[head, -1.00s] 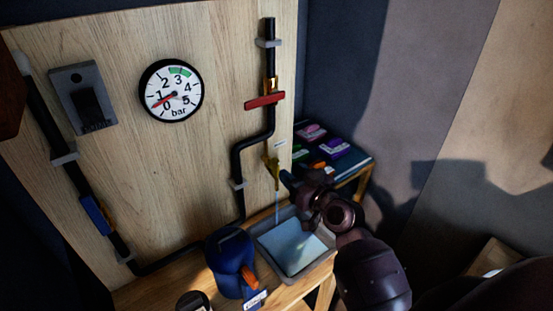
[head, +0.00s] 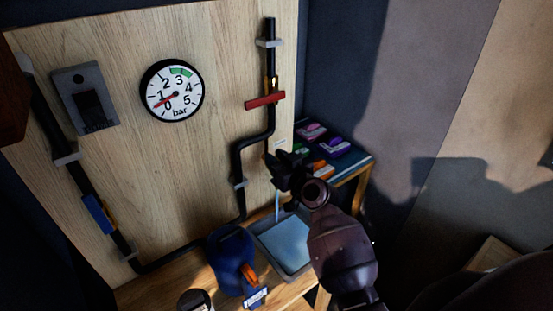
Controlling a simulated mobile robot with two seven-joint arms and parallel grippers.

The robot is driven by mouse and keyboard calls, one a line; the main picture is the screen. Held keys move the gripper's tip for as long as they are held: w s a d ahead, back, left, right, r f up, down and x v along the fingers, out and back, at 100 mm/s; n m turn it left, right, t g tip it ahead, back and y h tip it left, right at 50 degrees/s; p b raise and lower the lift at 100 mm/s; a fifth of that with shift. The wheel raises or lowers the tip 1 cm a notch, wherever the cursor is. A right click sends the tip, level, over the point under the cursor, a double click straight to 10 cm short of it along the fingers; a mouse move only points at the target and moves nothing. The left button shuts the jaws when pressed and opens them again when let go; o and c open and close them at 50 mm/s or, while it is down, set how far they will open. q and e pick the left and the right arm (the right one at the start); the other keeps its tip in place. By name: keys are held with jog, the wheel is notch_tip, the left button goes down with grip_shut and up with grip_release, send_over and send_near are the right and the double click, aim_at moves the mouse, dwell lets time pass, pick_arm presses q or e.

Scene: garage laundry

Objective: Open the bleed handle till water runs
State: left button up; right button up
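The bleed valve at the lower end of the black pipe (head: 238,160) is almost wholly hidden behind my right gripper (head: 279,172); the handle's position cannot be seen. A thin pale stream of water (head: 277,206) falls below it into the grey tray (head: 262,247), which holds light blue water. My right gripper is at the valve, its arm coming up from the lower right. Whether its fingers are open, shut or touching the handle is unclear. My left gripper is out of view. The round gauge (head: 183,84) has its red needle low, near 0.
A red lever handle (head: 265,100) sits across the pipe above. A blue jug (head: 228,252) stands left of the tray. Coloured packets (head: 333,147) lie on a side table. A blue-handled valve (head: 97,213) and a switch box (head: 84,97) are on the left.

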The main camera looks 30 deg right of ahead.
jog(key=c, duration=0.3)
jog(key=shift+d+m+p, duration=0.25)
jog(key=shift+m+p, duration=0.2)
jog(key=shift+m, duration=0.85)
grip_shut()
jog(key=o, duration=0.7)
grip_release()
jog(key=s, duration=0.3)
jog(key=s+d, duration=0.1)
jog(key=s, duration=0.3)
jog(key=s+b, duration=0.1)
jog(key=s, duration=0.2)
jog(key=shift+s+d, duration=0.25)
jog(key=shift+s, duration=0.1)
